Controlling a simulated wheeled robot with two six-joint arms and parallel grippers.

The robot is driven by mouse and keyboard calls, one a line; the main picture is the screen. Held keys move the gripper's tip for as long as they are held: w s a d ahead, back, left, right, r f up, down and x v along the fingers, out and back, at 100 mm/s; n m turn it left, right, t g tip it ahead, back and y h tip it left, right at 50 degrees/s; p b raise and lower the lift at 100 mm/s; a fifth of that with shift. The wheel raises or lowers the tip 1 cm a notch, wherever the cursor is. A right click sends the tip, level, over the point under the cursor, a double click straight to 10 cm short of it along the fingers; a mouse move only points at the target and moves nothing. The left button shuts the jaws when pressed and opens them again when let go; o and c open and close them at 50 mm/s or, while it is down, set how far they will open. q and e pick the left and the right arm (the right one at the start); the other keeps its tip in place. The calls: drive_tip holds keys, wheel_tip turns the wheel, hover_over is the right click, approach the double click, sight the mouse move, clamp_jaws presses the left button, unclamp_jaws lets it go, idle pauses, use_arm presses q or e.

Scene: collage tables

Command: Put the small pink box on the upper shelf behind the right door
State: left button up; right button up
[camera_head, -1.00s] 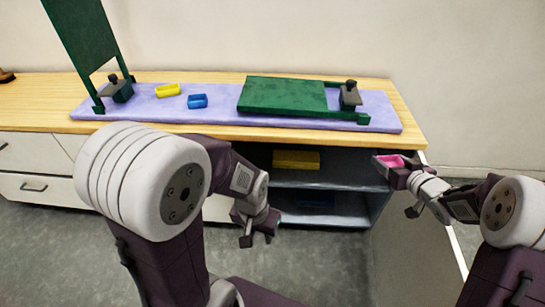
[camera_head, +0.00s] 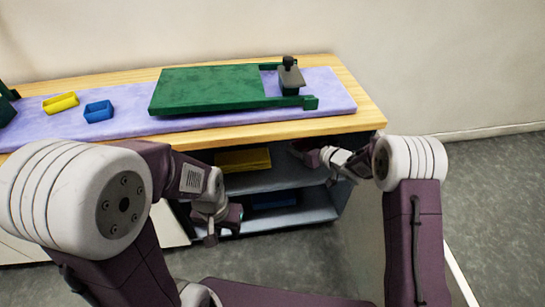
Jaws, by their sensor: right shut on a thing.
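My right gripper (camera_head: 306,153) reaches into the open cabinet at the upper shelf (camera_head: 275,178), near its right end. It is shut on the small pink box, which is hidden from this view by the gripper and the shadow. The right door (camera_head: 362,235) stands open, swung out towards me. A yellow box (camera_head: 243,160) lies on the upper shelf, left of my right gripper. My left gripper (camera_head: 220,233) hangs in front of the cabinet's left side, open and empty.
A dark blue box (camera_head: 272,199) lies on the lower shelf. On the cabinet top (camera_head: 345,122), a purple mat (camera_head: 335,92) holds a green panel (camera_head: 210,88), a small yellow tray (camera_head: 60,102) and a blue tray (camera_head: 98,111). The shelf between the yellow box and my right gripper looks clear.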

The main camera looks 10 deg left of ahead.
sight(299, 168)
wheel_tip(299, 168, down, 10)
drive_tip(key=b, duration=0.6)
drive_tip(key=shift+b, duration=0.3)
drive_tip(key=shift+r, duration=0.2)
drive_tip(key=shift+f, duration=0.1)
drive_tip(key=o, duration=0.9)
drive_tip(key=shift+f, duration=0.1)
drive_tip(key=o, duration=0.4)
